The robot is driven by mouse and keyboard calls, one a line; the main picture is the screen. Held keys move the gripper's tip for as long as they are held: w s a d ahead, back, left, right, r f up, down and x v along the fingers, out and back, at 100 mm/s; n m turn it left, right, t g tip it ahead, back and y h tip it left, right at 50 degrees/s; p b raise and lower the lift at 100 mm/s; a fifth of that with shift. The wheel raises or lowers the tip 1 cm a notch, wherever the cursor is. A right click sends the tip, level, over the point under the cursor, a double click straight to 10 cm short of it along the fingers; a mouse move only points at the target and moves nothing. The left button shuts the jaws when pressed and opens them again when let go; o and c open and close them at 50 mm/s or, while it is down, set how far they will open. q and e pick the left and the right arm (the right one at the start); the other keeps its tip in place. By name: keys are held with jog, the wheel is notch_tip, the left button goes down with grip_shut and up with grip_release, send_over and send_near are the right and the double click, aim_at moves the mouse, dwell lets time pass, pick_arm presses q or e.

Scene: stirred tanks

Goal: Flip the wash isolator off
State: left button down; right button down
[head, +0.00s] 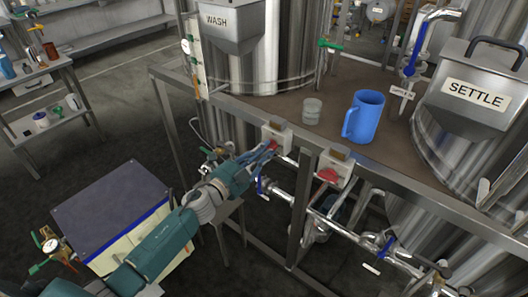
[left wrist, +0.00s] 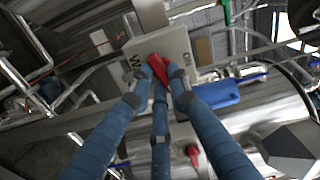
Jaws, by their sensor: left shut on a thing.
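The wash isolator is a pale box (head: 283,137) on the front rail of the frame, below and right of the WASH hopper (head: 229,20). In the left wrist view the box (left wrist: 178,44) fills the upper middle, with partly covered lettering on its face. Its red handle (left wrist: 157,63) sits between my fingers and slants across the box face. My left gripper (head: 270,147) reaches in from the lower left and is shut on this red handle; in the left wrist view the blue fingers (left wrist: 160,80) close around it. The fingers hide part of the handle. My right gripper is not in view.
A second isolator box (head: 337,163) with a red handle (head: 328,175) is just right on the same rail. Above are a blue mug (head: 364,116), a clear beaker (head: 312,111) and the SETTLE hopper (head: 474,88). Pipes with blue-handled valves (head: 262,187) run below.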

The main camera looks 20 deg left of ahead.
pick_arm(q)
jog(key=m, duration=0.2)
jog(key=shift+a+m+b, duration=0.1)
jog(key=shift+m+b, duration=0.2)
jog(key=shift+b, duration=0.1)
jog(key=c, duration=1.6)
grip_release()
jog(key=shift+c, duration=0.2)
jog(key=v, duration=1.2)
